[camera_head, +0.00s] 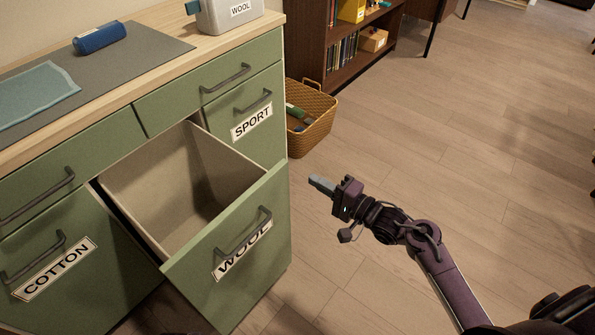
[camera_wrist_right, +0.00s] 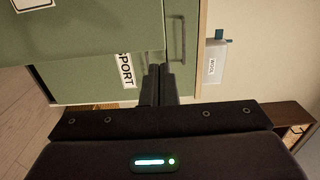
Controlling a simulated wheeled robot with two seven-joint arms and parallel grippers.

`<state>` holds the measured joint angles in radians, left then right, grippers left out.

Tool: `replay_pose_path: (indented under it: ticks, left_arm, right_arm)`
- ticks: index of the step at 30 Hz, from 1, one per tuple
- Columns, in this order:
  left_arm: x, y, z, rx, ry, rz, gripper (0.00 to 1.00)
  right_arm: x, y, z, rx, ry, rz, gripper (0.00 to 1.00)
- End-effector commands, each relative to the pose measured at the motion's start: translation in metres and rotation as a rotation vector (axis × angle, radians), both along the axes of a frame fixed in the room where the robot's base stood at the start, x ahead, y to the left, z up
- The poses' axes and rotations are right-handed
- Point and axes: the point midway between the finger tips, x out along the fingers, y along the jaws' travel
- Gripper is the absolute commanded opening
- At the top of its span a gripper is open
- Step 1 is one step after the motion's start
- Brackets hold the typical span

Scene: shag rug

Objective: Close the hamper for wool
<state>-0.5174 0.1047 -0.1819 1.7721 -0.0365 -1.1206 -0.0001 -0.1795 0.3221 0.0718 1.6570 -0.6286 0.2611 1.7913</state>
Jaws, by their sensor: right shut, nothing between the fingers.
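The wool hamper (camera_head: 228,248) is a green tilt-out front with a grey handle and a WOOL label. It stands pulled out from the cabinet, and its beige bin (camera_head: 150,190) looks empty. My right gripper (camera_head: 318,184) is shut and empty, in the air to the right of the hamper front and apart from it. In the right wrist view the shut fingers (camera_wrist_right: 159,72) point toward the green cabinet beside the SPORT label (camera_wrist_right: 125,70). My left gripper is not in view.
The COTTON hamper (camera_head: 80,290) and SPORT hamper (camera_head: 262,140) are shut on either side. A wicker basket (camera_head: 318,118) stands on the floor beside the cabinet. A blue roll (camera_head: 100,38) and a grey WOOL box (camera_head: 225,14) are on top.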

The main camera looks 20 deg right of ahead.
Motion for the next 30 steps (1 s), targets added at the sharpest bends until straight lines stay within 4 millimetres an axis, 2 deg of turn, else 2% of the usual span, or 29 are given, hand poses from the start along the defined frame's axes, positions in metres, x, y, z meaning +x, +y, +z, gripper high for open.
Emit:
replay_pose_path:
  ticks: [1,6,12,30]
  left_arm:
    - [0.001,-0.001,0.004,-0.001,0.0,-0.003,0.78]
    - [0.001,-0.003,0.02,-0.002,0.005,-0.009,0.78]
    - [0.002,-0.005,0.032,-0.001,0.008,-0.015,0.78]
    - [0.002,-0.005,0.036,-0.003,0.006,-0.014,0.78]
  right_arm:
    - [0.01,0.007,0.0,0.001,-0.003,0.0,0.0]
    - [0.035,0.025,-0.001,0.0,-0.001,0.0,0.0]
    - [0.051,0.037,-0.001,-0.002,0.0,-0.001,0.0]
    - [0.055,0.04,0.001,-0.001,0.0,-0.001,0.0]
